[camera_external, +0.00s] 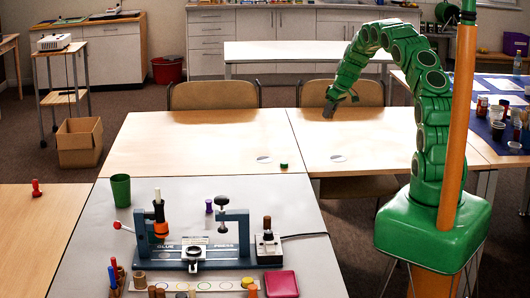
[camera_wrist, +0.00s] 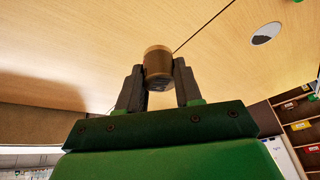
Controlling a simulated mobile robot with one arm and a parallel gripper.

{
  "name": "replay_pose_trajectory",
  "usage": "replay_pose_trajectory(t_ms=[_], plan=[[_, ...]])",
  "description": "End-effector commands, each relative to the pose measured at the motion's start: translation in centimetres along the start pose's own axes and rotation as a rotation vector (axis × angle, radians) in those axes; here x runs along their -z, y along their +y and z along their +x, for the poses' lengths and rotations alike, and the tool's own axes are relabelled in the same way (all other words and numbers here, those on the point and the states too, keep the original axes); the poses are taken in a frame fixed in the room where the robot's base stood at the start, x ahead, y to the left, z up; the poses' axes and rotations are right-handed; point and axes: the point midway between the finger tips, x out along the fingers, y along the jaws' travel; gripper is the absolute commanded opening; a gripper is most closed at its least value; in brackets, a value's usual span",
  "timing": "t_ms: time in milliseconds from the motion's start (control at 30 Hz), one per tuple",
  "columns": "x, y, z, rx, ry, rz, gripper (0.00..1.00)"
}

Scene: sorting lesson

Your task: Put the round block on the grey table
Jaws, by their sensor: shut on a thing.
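My gripper (camera_wrist: 158,88) is shut on a brown round block (camera_wrist: 158,62), which sits between the two dark fingers in the wrist view. In the external view my gripper (camera_external: 330,108) hangs in the air over the right-hand wooden table; the block cannot be made out there. The grey table (camera_external: 95,235) stands at the front, in front of the wooden tables. My gripper is well away from it, farther back and to the right.
The grey table carries a glue press (camera_external: 190,245), a green cup (camera_external: 121,190), a red box (camera_external: 281,284) and several small pegs.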

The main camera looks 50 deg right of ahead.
Motion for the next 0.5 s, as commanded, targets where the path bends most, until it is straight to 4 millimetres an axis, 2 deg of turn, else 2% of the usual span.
replay_pose_trajectory(t_ms=[100, 500], plan=[[-0.36, -0.46, -0.69, -0.002, 0.002, 0.001, 0.01], [-0.95, -1.04, -1.09, -0.001, 0.001, 0.0, 0.01]])
